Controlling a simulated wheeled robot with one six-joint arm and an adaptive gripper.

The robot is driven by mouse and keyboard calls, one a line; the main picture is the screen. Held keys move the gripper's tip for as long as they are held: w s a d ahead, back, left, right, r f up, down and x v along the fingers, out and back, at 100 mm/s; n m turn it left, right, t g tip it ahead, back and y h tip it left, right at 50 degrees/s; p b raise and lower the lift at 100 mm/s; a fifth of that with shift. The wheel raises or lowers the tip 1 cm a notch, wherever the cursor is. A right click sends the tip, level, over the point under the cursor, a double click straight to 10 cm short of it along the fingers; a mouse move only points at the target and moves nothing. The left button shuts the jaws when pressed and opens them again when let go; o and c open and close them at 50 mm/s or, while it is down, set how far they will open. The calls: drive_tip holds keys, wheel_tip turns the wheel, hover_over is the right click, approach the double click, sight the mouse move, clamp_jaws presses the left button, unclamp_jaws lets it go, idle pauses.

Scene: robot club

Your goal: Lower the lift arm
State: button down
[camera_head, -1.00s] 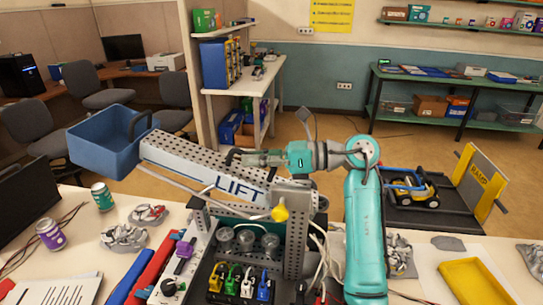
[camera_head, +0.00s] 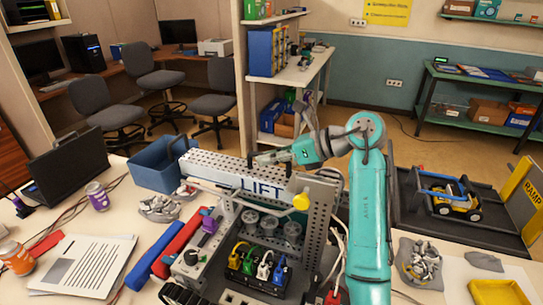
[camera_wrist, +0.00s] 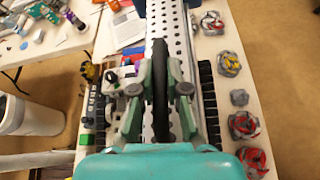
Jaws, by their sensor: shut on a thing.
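The lift arm (camera_head: 228,172) is a pale perforated beam marked LIFT, with a blue bucket (camera_head: 158,178) at its left end. It lies nearly level, and the bucket is low by the table's back edge. I cannot tell whether the bucket touches the table. My gripper (camera_head: 262,158) is at the top of the beam, toward its right part. In the wrist view my gripper (camera_wrist: 160,88) is shut on a black handle (camera_wrist: 160,70) that runs along the perforated beam (camera_wrist: 181,40). A yellow knob (camera_head: 301,201) is at the beam's right end, by an upright perforated plate (camera_head: 318,222).
Below the beam are a control box (camera_head: 200,255) and colored plugs (camera_head: 262,262). A toy vehicle (camera_head: 455,200) stands on a dark platform at right, beside a yellow ramp (camera_head: 528,200).

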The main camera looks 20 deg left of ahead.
drive_tip(key=shift+f, duration=0.2)
drive_tip(key=c, duration=1.2)
unclamp_jaws()
drive_tip(key=shift+r, duration=0.1)
drive_tip(key=v, duration=1.1)
drive_tip(key=shift+d+r, duration=0.2)
drive_tip(key=shift+d, duration=0.15)
drive_tip(key=shift+w, duration=0.1)
